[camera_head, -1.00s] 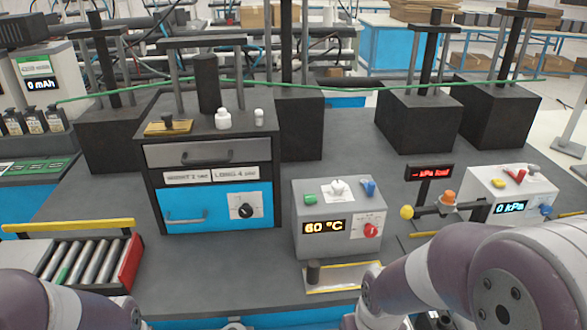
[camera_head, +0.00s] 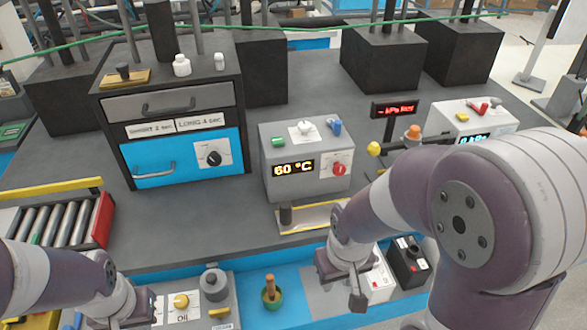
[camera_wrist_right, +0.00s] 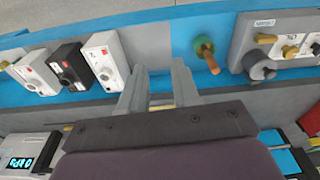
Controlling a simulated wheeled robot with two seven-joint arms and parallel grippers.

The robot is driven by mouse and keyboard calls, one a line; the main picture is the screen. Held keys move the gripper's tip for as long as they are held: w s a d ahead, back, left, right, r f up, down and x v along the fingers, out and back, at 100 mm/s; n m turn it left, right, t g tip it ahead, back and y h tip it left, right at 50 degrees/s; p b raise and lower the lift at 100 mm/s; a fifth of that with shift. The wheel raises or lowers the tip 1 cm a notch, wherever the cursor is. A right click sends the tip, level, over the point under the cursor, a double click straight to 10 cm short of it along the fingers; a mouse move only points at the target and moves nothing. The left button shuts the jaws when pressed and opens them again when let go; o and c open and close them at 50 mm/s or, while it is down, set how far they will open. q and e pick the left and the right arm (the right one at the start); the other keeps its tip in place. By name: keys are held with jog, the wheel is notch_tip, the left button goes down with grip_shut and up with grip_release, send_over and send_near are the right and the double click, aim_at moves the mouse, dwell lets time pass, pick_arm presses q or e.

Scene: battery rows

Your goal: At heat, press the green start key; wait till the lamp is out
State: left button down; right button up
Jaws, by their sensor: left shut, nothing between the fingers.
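The grey heat box (camera_head: 266,175) stands on the dark worktop and its display (camera_head: 293,169) reads 60 °C. A green key (camera_head: 278,142) is at the left of its top, beside a white knob-like part (camera_head: 305,126) and a blue lever (camera_head: 334,126). A red knob (camera_head: 339,169) is on its front. I cannot tell which part is the lamp. My right gripper (camera_head: 357,292) points down in front of the box, apart from it; the right wrist view shows its fingers (camera_wrist_right: 160,92) apart and empty. My left gripper (camera_head: 130,318) is shut at the bottom left edge, partly cut off.
A drawer cabinet (camera_head: 170,107) stands left of the box. A roller rack (camera_head: 102,220) is at the left edge. A yellow-edged tray (camera_head: 312,218) with a dark post lies before the box.

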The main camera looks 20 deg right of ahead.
grip_shut()
dwell(0.8)
jog(key=shift+r, duration=0.1)
dwell(0.6)
